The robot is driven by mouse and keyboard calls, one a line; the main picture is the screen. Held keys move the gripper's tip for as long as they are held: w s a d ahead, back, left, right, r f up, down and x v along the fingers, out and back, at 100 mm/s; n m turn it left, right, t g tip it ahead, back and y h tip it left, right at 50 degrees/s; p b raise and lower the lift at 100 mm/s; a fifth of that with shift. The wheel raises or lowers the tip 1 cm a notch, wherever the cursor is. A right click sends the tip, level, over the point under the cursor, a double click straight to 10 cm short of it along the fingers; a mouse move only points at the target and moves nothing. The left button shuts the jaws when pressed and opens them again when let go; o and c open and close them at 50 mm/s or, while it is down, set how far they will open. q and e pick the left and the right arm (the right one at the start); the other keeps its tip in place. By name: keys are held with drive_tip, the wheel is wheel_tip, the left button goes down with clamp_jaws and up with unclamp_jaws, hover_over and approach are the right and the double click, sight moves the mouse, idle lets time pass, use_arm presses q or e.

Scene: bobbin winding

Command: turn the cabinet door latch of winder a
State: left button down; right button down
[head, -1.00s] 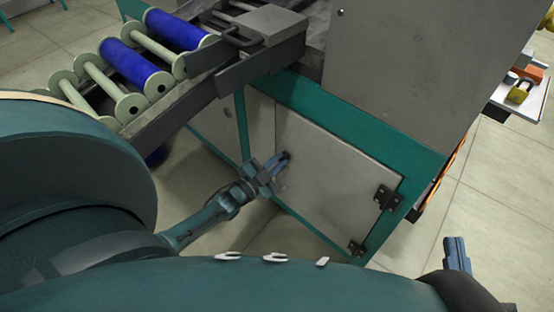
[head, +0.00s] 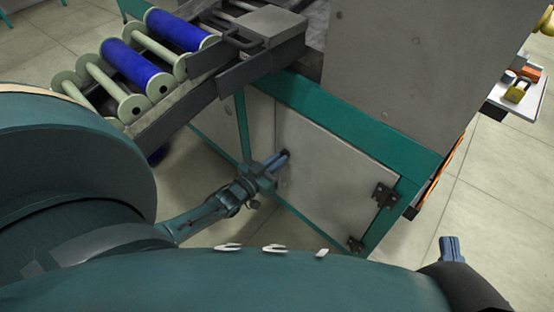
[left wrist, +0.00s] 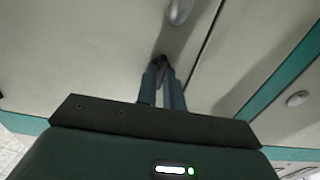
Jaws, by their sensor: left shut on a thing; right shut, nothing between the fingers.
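The cabinet door (head: 325,170) of the winder is a pale grey panel in a teal frame, with dark hinges on its right side. It looks closed. My left gripper (head: 280,160) is at the door's upper left edge. In the left wrist view its fingers (left wrist: 162,82) are shut on the small dark latch (left wrist: 161,62), most of which they hide. A rounded metal knob or handle (left wrist: 180,10) is just beyond the fingertips. My right gripper (head: 450,248) is at the lower right, shut and empty, away from the cabinet.
A rack of blue and pale green bobbins (head: 135,65) juts out at the upper left, above my left arm. A white table (head: 527,98) with a yellow padlock (head: 518,92) stands at the far right.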

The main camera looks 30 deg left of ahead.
idle(0.5)
use_arm(q)
drive_tip(key=c, duration=1.5)
unclamp_jaws()
use_arm(e)
drive_tip(key=shift+w, duration=0.1)
